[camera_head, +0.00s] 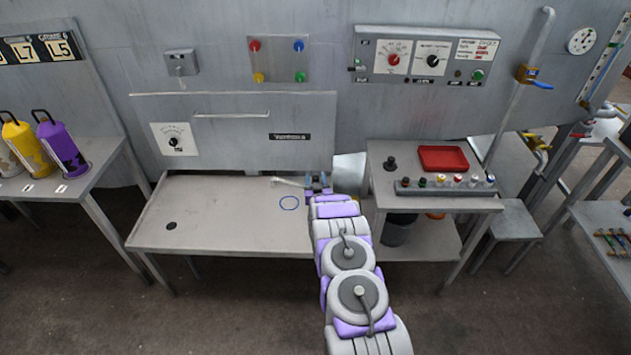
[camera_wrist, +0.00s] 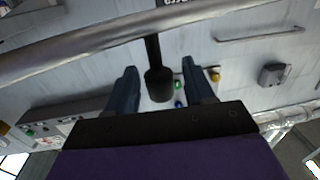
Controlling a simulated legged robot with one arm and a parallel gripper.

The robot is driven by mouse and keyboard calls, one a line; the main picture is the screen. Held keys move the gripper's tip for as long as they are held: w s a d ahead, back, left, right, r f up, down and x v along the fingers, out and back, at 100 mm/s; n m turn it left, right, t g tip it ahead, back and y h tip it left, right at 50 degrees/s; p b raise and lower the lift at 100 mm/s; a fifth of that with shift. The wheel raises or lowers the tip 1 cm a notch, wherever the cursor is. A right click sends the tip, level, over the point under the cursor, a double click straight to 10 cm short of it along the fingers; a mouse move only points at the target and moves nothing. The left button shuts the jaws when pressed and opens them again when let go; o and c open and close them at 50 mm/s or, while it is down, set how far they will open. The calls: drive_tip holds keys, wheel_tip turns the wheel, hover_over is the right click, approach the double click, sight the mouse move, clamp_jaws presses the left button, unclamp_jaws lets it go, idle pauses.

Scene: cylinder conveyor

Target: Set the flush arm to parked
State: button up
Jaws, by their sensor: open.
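A pale bar (camera_head: 290,183), which looks like the flush arm, lies out over the right part of the grey table, its right end at my gripper. In the wrist view the bar (camera_wrist: 90,40) crosses the top of the picture. A black handle (camera_wrist: 158,85) joins it and reaches between my fingers. My gripper (camera_head: 319,181) is open at the table's back right corner. In the wrist view my gripper (camera_wrist: 163,88) has one finger on each side of the handle, with gaps showing. No parked mark can be made out.
A side table (camera_head: 380,180) with a red tray (camera_head: 443,158) and a row of knobs stands right of my arm. A wall with panels rises behind. The table's left part is clear.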

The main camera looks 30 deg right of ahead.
drive_tip(key=shift+w, duration=0.1)
drive_tip(key=shift+c, duration=0.3)
clamp_jaws()
idle(0.4)
